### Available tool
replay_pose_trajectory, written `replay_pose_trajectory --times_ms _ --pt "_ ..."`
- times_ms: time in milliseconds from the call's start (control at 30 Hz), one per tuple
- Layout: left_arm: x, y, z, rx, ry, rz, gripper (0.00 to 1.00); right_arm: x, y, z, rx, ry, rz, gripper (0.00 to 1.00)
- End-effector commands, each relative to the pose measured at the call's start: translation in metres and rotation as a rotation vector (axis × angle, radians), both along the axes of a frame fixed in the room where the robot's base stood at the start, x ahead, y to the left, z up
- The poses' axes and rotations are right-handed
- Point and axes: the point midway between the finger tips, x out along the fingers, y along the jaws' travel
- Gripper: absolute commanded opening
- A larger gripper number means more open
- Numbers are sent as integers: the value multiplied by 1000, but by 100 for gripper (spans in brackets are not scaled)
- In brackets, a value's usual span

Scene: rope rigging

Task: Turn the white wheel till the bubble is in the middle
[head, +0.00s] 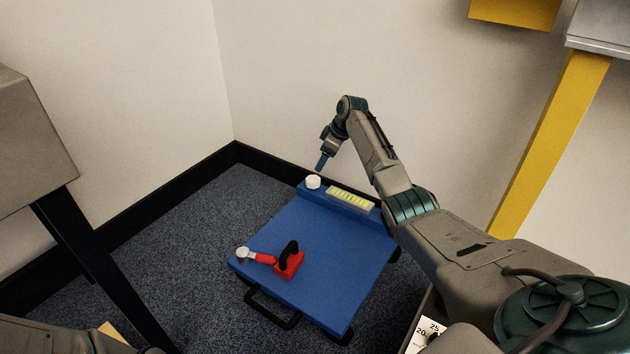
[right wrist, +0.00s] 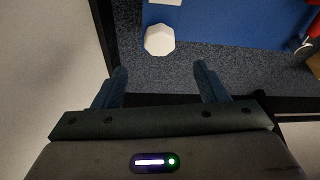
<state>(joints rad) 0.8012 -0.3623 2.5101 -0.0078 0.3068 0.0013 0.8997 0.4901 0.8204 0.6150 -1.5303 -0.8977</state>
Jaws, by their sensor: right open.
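The white wheel (head: 313,182) sits at the back left corner of the blue board, on its raised back edge. The level (head: 351,199), a yellow-green strip in a pale frame, lies to its right on that edge. Its bubble is too small to make out. My right gripper (head: 322,163) points down just above and behind the wheel, apart from it. In the right wrist view the wheel (right wrist: 159,40) shows beyond the two spread fingers (right wrist: 161,80), with nothing between them. My left gripper is not in view.
The blue board (head: 330,250) lies on dark carpet. A red piece with a black handle (head: 289,260) and a red-and-white lever (head: 255,256) are on its front left. A black carrying handle (head: 270,308) juts from the front. The wall (head: 285,80) is close behind.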

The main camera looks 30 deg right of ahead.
Motion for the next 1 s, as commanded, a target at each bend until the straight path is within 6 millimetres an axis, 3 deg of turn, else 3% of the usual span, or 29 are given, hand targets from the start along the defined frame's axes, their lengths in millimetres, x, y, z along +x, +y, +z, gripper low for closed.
replay_pose_trajectory --times_ms 33,200,400,633,967,1000 --pt "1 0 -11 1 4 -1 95 3 3 -14 2 0 1 66" --pt "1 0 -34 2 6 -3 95 13 10 -45 1 1 0 66" --pt "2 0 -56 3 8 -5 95 23 16 -72 -1 -1 0 66" --pt "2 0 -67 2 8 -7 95 30 20 -86 -2 -2 -1 66" --pt "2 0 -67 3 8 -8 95 30 21 -87 -2 -2 -1 66" --pt "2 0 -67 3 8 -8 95 30 21 -87 -2 -2 -1 62"
